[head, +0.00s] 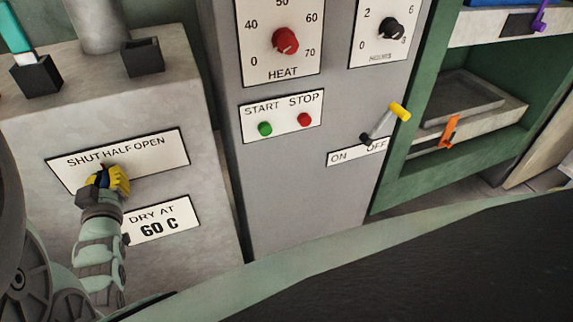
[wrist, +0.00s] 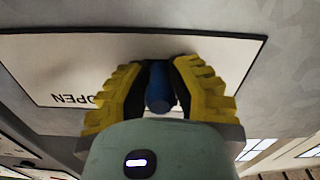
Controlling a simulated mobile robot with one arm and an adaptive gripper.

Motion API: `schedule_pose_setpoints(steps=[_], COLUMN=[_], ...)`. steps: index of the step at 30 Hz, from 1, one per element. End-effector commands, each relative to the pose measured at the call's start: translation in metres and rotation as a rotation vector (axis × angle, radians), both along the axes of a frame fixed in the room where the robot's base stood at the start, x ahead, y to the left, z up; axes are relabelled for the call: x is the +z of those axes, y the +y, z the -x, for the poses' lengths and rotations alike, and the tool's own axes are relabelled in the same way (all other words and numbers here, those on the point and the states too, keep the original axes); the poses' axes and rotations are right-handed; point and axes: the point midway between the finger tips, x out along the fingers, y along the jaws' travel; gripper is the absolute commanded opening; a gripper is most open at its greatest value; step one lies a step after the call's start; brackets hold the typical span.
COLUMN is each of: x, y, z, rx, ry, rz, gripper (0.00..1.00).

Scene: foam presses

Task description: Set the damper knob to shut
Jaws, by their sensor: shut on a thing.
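The damper knob is blue; in the wrist view the knob (wrist: 159,88) stands out from a white plate (wrist: 60,65) between my yellow fingers. My gripper (wrist: 158,72) is shut on it, with one finger on each side. In the head view my gripper (head: 112,179) is at the damper plate (head: 160,152), below the words SHUT, HALF and OPEN. My fingers hide most of the knob there, so I cannot tell which mark it points to. In the wrist view the word OPEN shows upside down to the left of the fingers.
A sign reading DRY AT 60 C (head: 160,219) is just below and right of my gripper. To the right, a grey panel (head: 290,190) bears a red HEAT knob (head: 285,40), START and STOP buttons and a yellow-tipped lever (head: 399,111). Dark holders (head: 142,58) stand on top.

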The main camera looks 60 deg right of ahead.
Motion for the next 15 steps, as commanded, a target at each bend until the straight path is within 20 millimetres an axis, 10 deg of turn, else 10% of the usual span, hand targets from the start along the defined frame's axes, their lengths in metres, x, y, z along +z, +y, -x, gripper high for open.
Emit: schedule_pose_setpoints(steps=[15], x=[-0.003], y=[0.023], z=[-0.015], rx=[0.006], ry=[0.01], rz=[-0.006], gripper=[0.0])
